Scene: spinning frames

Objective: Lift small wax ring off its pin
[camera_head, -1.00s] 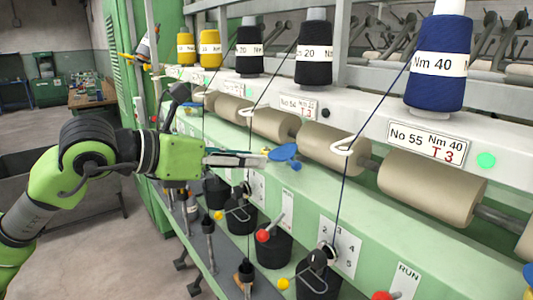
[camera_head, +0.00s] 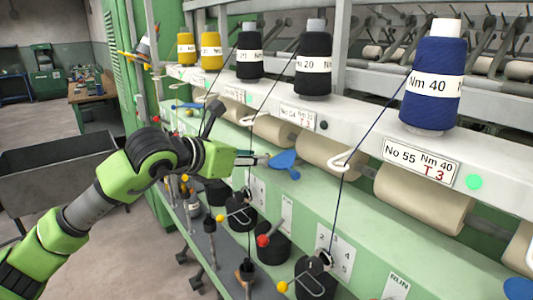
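My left arm comes in from the left, and its gripper (camera_head: 262,159) is held in front of the green spinning frame. Its fingers are seen nearly edge-on, so the gap between them does not show. The fingertips are close to a blue paddle-shaped part (camera_head: 284,160); I cannot tell whether they touch. I cannot clearly make out the small wax ring or its pin. A small round metal fitting (camera_head: 325,259) sits where the dark blue thread comes down to the lower panel, clear of the gripper. My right gripper is not in view.
Beige rollers (camera_head: 424,195) run along the frame below a white rail. A blue bobbin (camera_head: 432,86) and black bobbins (camera_head: 313,68) stand on the rail, with threads slanting down. Black cups (camera_head: 273,243) line the lower front. Open floor lies at left, beside a grey bin (camera_head: 60,160).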

